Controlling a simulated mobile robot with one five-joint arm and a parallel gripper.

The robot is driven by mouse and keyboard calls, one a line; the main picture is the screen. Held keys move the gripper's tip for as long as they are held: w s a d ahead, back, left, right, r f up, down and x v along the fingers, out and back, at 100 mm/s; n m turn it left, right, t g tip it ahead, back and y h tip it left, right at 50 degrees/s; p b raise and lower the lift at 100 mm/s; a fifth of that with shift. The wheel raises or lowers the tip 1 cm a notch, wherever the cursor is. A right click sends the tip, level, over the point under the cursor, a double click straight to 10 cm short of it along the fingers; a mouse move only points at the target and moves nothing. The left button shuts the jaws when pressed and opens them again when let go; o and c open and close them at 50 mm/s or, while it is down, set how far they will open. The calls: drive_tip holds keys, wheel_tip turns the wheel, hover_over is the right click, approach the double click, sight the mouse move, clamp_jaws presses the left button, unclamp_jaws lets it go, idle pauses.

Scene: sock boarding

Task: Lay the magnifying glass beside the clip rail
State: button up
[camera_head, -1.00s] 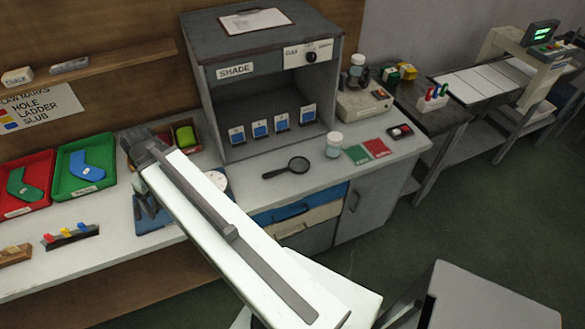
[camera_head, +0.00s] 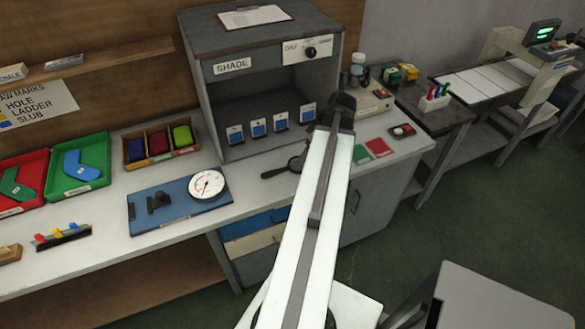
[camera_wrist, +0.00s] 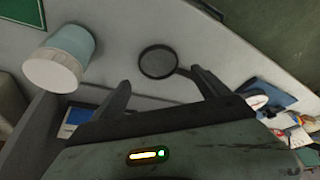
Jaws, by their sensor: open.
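The black magnifying glass (camera_head: 278,173) lies on the bench in front of the shade box, its lens partly hidden by my arm in the head view. The wrist view shows its round lens (camera_wrist: 158,62) beyond my fingers, with its handle running toward the right finger. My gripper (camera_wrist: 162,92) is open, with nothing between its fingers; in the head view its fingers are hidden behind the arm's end. The clip rail (camera_head: 63,238), a dark bar with red, yellow and blue clips, stands at the bench's front left.
A blue board with a dial gauge (camera_head: 160,222) lies between rail and magnifying glass. A jar (camera_wrist: 62,62) stands close to my gripper in the wrist view. The shade box (camera_head: 232,100) rises behind. Green (camera_head: 82,190) and red trays sit at left. Bench beside the rail is partly clear.

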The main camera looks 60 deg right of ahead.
drive_tip(key=b+x, duration=0.6)
drive_tip(key=x, duration=0.1)
drive_tip(key=shift+w+d+f, duration=0.15)
drive_tip(key=shift+f, duration=0.15)
drive_tip(key=shift+r, duration=0.2)
drive_tip(key=c, duration=1.4)
drive_tip(key=shift+r+p, duration=0.4)
drive_tip(key=shift+p, duration=0.1)
wheel_tip(320, 180, up, 3)
drive_tip(key=p, duration=0.3)
drive_tip(key=s, duration=1)
drive_tip(key=s+r+p, duration=0.1)
drive_tip(key=s, duration=0.5)
drive_tip(key=shift+a+r, duration=0.1)
drive_tip(key=shift+a, duration=0.2)
